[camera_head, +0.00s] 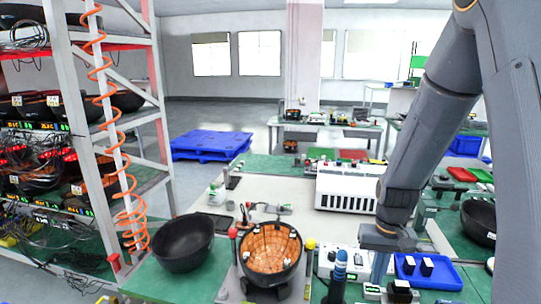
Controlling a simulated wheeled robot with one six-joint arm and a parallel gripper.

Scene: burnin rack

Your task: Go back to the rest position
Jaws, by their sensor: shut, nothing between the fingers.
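My arm comes down from the upper right of the camera_head view. My gripper (379,268) points down over the green workbench (190,280), just left of a blue tray (412,279). Its fingers are shut and I see nothing held between them. The fingertips are small and partly lost among the items around them, so I cannot tell their exact height above the bench.
A black bowl (183,243) and a copper-lined bowl (268,250) stand on the bench left of my gripper. A white multi-slot box (347,188) stands behind it. A rack (105,130) with an orange coiled hose is at left. A blue pallet (210,145) lies on the floor beyond.

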